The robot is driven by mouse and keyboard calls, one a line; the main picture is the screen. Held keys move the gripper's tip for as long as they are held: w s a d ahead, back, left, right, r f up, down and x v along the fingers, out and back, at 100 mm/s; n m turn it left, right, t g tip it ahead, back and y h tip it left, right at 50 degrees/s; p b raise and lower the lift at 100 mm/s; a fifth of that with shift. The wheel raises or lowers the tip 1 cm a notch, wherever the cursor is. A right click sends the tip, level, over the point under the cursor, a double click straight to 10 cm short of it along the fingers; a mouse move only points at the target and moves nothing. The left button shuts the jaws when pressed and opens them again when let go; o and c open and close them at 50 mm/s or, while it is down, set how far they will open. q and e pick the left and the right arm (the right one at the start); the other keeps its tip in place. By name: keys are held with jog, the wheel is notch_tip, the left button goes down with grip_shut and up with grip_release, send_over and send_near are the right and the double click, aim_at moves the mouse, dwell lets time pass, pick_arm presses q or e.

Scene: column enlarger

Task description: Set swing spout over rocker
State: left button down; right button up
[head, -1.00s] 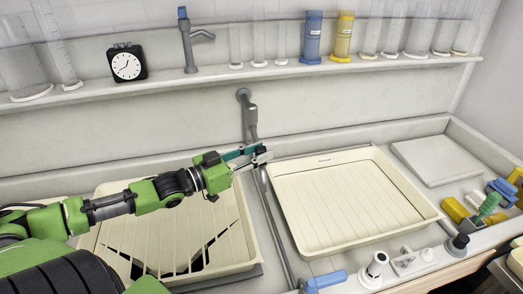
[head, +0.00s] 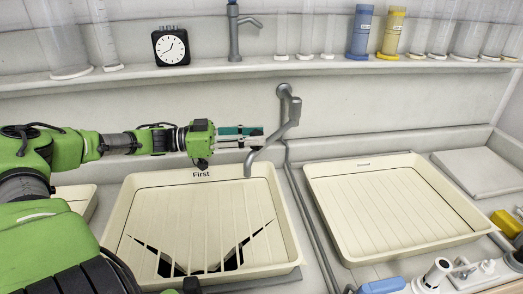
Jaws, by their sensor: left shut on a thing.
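The grey swing spout (head: 272,141) comes from the back wall and slants left and toward me. Its downturned tip appears in front of the far right part of the cream tray marked "First" (head: 283,215). I take this left tray, with dark gaps showing through its floor, to be the rocker; the height of the tip above it is hard to judge. My left gripper (head: 258,138) reaches in from the left, level, and is shut on the spout near its bend. The fingertips partly hide behind or against the pipe. My right gripper is not in view.
A second cream tray (head: 385,205) lies to the right, with a grey hose (head: 310,225) between the trays. The shelf (head: 200,75) above holds a black clock (head: 171,46), another tap (head: 234,35), and blue (head: 361,30) and yellow (head: 391,32) cylinders. White fittings stand front right.

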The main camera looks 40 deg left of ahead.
pick_arm(q)
jog(key=shift+w+a+r, duration=0.1)
jog(key=shift+a+r, duration=0.1)
jog(key=shift+a, duration=0.35)
jog(key=shift+w+a+r, duration=0.1)
jog(key=shift+a+r, duration=0.05)
jog(key=shift+a, duration=0.4)
jog(key=c, duration=1.8)
grip_release()
jog(key=v, duration=1.1)
jog(key=shift+a+f, duration=0.15)
jog(key=shift+f, duration=0.15)
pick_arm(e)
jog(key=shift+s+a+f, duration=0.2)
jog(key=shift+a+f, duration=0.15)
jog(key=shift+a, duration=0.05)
